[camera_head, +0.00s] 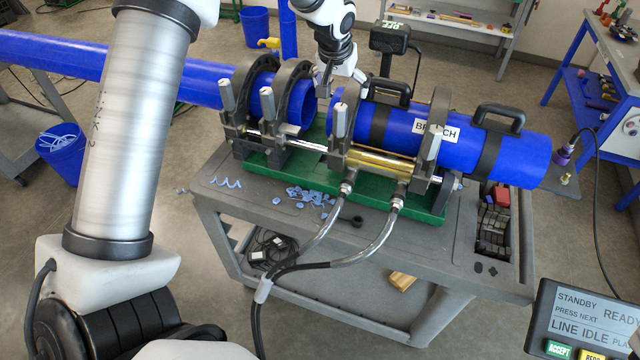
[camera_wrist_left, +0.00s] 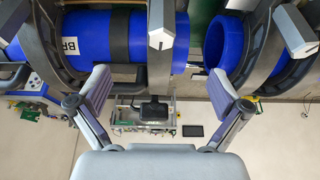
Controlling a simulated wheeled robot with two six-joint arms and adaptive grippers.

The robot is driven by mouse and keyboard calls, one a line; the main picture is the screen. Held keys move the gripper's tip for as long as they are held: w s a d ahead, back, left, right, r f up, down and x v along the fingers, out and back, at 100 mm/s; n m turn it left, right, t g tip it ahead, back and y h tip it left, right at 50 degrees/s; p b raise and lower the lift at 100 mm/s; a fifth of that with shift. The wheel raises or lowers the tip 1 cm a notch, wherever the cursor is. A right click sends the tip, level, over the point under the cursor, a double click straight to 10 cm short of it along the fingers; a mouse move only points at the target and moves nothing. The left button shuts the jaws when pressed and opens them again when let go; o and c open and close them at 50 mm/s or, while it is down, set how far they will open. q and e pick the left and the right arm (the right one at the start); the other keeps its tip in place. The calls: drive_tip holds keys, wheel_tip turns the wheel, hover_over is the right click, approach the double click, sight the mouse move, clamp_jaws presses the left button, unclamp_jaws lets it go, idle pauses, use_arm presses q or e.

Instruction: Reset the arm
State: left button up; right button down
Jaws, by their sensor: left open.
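My left gripper (camera_head: 338,76) is in the middle top of the head view, at the gap between two blue pipe ends. It is open. In the left wrist view its two fingers (camera_wrist_left: 158,92) are spread wide, with nothing between them. The long blue pipe (camera_head: 130,60) is held in dark clamp rings on the left. The blue pipe labelled as branch (camera_head: 400,130) is held on the right; it also shows in the left wrist view (camera_wrist_left: 100,35). I cannot tell whether a finger touches a clamp or pipe. My right gripper is not in view.
The clamp frame sits in a green tray (camera_head: 270,180) on a grey cart (camera_head: 240,205). Blue shavings (camera_head: 310,196) lie on the cart top. Two hoses (camera_head: 345,236) run from the clamps. A control panel (camera_head: 590,318) stands at lower right, and a blue bin (camera_head: 62,152) at left.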

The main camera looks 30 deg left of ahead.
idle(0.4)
use_arm(q)
drive_tip(key=s+d+f+g+b, duration=0.25)
drive_tip(key=s+f, duration=0.25)
drive_tip(key=f, duration=0.6)
drive_tip(key=s+d+f+m+g+b, duration=0.1)
drive_tip(key=s+f+b, duration=0.35)
drive_tip(key=f, duration=0.65)
drive_tip(key=s+d+f+g+b, duration=0.25)
drive_tip(key=s+f, duration=0.35)
drive_tip(key=f, duration=0.5)
drive_tip(key=s+d+f+b, duration=0.1)
drive_tip(key=s+f, duration=0.3)
drive_tip(key=s, duration=0.4)
drive_tip(key=s+d+f+t+b, duration=0.1)
drive_tip(key=s+d+f+b, duration=0.1)
drive_tip(key=s+f, duration=0.3)
drive_tip(key=s+d+f+m+h+b, duration=0.1)
drive_tip(key=s+f, duration=0.4)
drive_tip(key=s, duration=0.7)
drive_tip(key=shift+d+t+b, duration=0.4)
drive_tip(key=shift+d+b, duration=0.25)
drive_tip(key=shift+b, duration=0.35)
